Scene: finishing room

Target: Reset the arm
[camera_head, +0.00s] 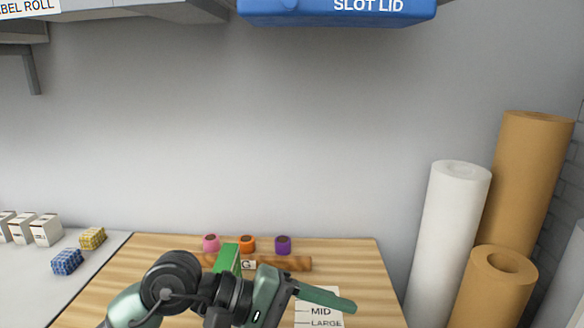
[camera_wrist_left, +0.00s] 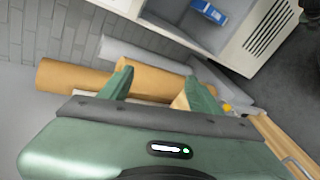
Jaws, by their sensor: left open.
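My left arm comes in from the lower left of the head view, over the wooden table (camera_head: 115,278). My left gripper (camera_head: 345,303) points to the right above the table, and only one finger shows clearly there. In the left wrist view the two green fingers of the gripper (camera_wrist_left: 161,78) stand apart with nothing held between them. My right gripper is in neither view.
A MID/LARGE card (camera_head: 320,313) lies near the gripper. White (camera_head: 450,225) and brown (camera_head: 530,170) tall rolls stand right. A blue SLOT LID box (camera_head: 335,12) hangs above.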

